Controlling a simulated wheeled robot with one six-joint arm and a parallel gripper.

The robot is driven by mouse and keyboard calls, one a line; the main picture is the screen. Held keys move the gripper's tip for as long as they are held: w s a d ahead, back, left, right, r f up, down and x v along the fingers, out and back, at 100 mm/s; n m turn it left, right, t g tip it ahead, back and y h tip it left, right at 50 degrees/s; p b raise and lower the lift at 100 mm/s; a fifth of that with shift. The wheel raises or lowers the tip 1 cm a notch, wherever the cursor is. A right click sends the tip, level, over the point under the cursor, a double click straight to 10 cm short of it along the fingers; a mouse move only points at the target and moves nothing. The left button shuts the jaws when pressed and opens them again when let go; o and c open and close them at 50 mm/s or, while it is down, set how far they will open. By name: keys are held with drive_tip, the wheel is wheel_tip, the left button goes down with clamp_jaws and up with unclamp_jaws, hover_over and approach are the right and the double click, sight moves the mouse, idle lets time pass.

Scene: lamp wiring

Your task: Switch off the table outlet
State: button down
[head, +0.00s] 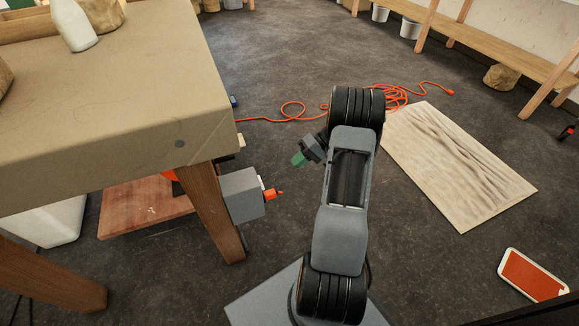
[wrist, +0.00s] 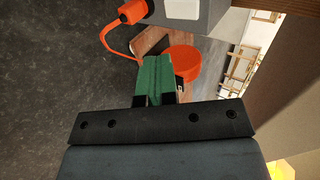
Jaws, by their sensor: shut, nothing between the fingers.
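The table outlet is a grey box (head: 241,195) fixed to the side of the wooden table leg. An orange plug (head: 272,193) sticks out of its right face. In the wrist view the box (wrist: 205,18) is at the top with a pale panel, and the plug (wrist: 132,12) with its orange cord is at its left. I cannot make out the switch itself. My gripper (head: 298,159), with green fingertips, is shut and empty, right of the box and apart from it. Its fingertips (wrist: 155,72) also show in the wrist view, below the box in the picture.
The table (head: 110,90) with its overhanging top is at the left. A reddish-brown board (head: 140,205) lies beneath it. An orange round thing (wrist: 182,62) shows beyond my fingertips. An orange cord (head: 290,110) and a pale panel (head: 455,165) lie on the floor.

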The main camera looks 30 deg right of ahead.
drive_tip(key=shift+a+r+b+x, duration=0.25)
drive_tip(key=shift+b+x, duration=0.4)
drive_tip(key=shift+x, duration=1.3)
drive_tip(key=shift+a+r+b+x, duration=0.1)
drive_tip(key=shift+r+b+x, duration=0.35)
drive_tip(key=shift+x, duration=1.55)
drive_tip(key=shift+a+r+b+x, duration=0.15)
drive_tip(key=shift+b+x, duration=0.65)
drive_tip(key=shift+x, duration=1.15)
drive_tip(key=shift+w+f, duration=0.1)
drive_tip(key=shift+w, duration=0.05)
drive_tip(key=shift+a+f, duration=0.15)
drive_tip(key=shift+a, duration=0.1)
drive_tip(key=shift+w+a+r+p, duration=0.1)
drive_tip(key=shift+r+p, duration=0.3)
drive_tip(key=shift+r, duration=0.55)
